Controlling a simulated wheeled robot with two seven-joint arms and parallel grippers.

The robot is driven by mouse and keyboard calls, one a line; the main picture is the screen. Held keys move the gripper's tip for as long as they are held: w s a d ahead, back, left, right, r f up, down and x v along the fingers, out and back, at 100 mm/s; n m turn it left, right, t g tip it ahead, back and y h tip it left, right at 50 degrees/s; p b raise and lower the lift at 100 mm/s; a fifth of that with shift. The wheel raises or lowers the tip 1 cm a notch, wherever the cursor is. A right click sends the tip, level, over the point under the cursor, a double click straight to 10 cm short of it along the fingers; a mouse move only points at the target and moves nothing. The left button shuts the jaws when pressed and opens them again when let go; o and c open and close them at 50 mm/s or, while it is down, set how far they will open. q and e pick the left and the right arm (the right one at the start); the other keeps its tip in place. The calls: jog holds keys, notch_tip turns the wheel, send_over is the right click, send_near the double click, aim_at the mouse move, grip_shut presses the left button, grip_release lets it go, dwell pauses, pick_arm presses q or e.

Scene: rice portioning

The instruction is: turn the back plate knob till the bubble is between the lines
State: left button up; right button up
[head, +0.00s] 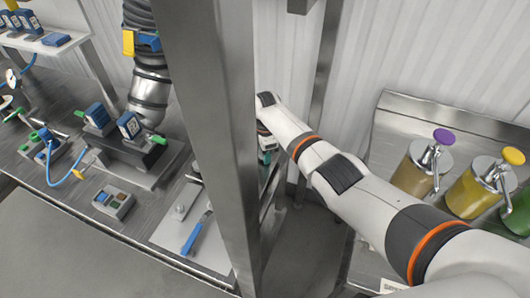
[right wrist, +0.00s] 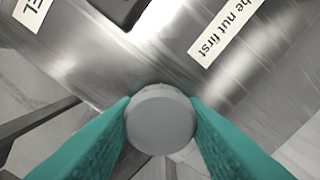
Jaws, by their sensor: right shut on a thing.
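In the right wrist view a round grey knob (right wrist: 160,120) sits between the two teal fingers of my right gripper (right wrist: 161,112). The fingers are closed on its left and right sides. Behind the knob is a shiny metal plate (right wrist: 165,55). In the head view my right arm reaches in from the right, and its gripper is mostly hidden behind the steel post; a bit of teal shows low beside the post. No bubble or lines can be made out in either view. My left gripper is not in view.
A steel post (head: 215,140) stands close to my right arm. Printed labels (right wrist: 228,30) and a dark-edged part (right wrist: 125,8) are on the metal plate. A blue-handled tool (head: 195,235) lies left of the post. Pump jars (head: 420,165) stand at right.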

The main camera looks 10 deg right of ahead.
jog(key=n, duration=0.2)
jog(key=n+b, duration=0.1)
jog(key=n, duration=0.2)
jog(key=shift+w+r+n, duration=0.15)
jog(key=shift+n, duration=0.15)
jog(key=shift+a+n+b, duration=0.1)
jog(key=shift+n+b, duration=0.3)
jog(key=shift+n, duration=1.8)
jog(key=o, duration=0.7)
jog(key=shift+o, duration=1.4)
